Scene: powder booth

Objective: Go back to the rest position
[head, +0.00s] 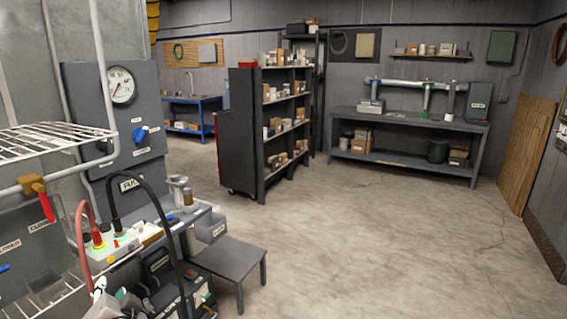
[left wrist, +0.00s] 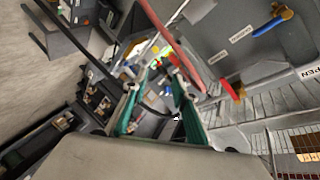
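My left gripper (head: 112,296) is low at the left edge of the head view, partly cut off by the frame and partly hidden by cables. In the left wrist view its two teal fingers (left wrist: 156,88) stand apart, with nothing visibly held between them. Beyond the fingertips is a control box with coloured buttons and lamps (left wrist: 157,58); it also shows in the head view (head: 122,243). My right gripper is in neither view.
A red cable (head: 80,228) and a black cable (head: 152,190) arch up close to my left gripper. A white wire rack (head: 50,140), a red-handled valve (head: 46,206) and a gauge panel (head: 120,110) stand nearby. A low grey step (head: 232,257) is right; open floor (head: 380,240) lies beyond.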

